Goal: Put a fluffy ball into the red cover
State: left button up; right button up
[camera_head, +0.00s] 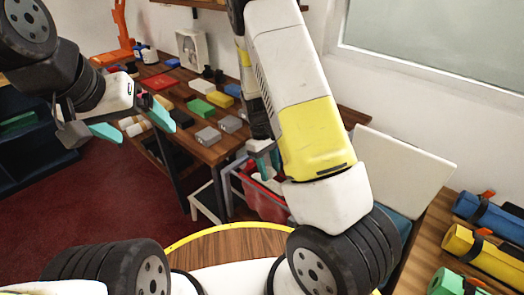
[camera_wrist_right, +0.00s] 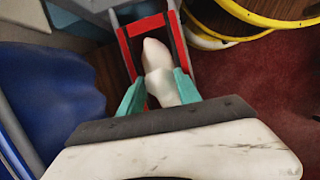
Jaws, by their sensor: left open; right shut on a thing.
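My right gripper (camera_wrist_right: 160,89) is shut on a pale, smooth-looking, elongated thing (camera_wrist_right: 155,56) in the right wrist view. I cannot tell whether it is a fluffy ball. Beyond it is a red-rimmed open container (camera_wrist_right: 126,52) with grey bars; the pale thing overlaps its opening, but its height above it is unclear. In the head view the right gripper (camera_head: 263,162) hangs over a red container (camera_head: 262,202), partly hidden by my arm. I cannot tell whether this is the red cover; a flat red piece (camera_head: 158,82) also lies on the table. My left gripper (camera_head: 134,127) is open and empty.
A wooden table (camera_head: 212,152) at the back holds several coloured blocks, including a green one (camera_head: 201,108) and a yellow one (camera_head: 220,99). A white board (camera_head: 402,160) stands at right. Coloured rolls, one blue (camera_head: 488,213), lie at far right. Red carpet is open at left.

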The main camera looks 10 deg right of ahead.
jog(key=shift+f, duration=0.2)
dwell(0.6)
jog(key=o, duration=0.8)
jog(key=shift+o, duration=0.4)
jog(key=o, duration=0.5)
jog(key=shift+r, duration=3.05)
